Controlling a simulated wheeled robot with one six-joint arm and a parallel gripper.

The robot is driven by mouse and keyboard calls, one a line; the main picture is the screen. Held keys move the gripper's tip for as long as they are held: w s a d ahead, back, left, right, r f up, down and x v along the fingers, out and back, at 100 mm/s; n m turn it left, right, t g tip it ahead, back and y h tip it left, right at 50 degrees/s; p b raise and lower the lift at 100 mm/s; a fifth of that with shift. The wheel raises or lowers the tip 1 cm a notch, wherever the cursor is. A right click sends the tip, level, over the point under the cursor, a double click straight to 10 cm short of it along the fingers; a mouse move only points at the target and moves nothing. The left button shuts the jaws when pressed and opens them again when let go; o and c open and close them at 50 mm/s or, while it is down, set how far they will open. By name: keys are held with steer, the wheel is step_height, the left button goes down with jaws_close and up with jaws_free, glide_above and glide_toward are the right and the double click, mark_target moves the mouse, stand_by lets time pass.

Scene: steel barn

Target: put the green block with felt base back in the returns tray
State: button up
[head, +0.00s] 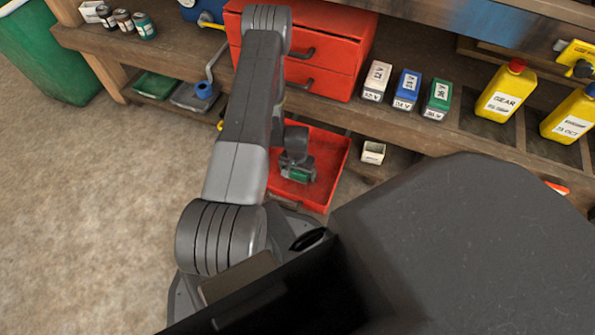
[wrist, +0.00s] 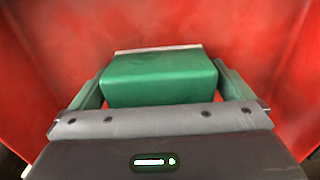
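A green block (wrist: 160,78) with a pale strip along its far edge sits between the two fingers of my gripper (wrist: 160,92) in the wrist view. The fingers touch its left and right sides. In the head view my gripper (head: 298,172) is low over an open red tray (head: 325,150), with the green block (head: 300,177) at its tip. Red walls and floor of the tray (wrist: 270,50) surround the block in the wrist view. I cannot tell whether the block touches the tray floor. The block's underside is hidden.
A red drawer cabinet (head: 330,45) stands behind the tray. White (head: 376,82), blue (head: 407,90) and green (head: 437,100) labelled boxes and a yellow jug (head: 506,92) stand to the right. A small white box (head: 373,152) is right of the tray. Open floor (head: 90,210) lies left.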

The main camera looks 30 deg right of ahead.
step_height(320, 180, up, 12)
steer(key=p, duration=0.4)
steer(key=shift+r, duration=0.15)
stand_by(1.1)
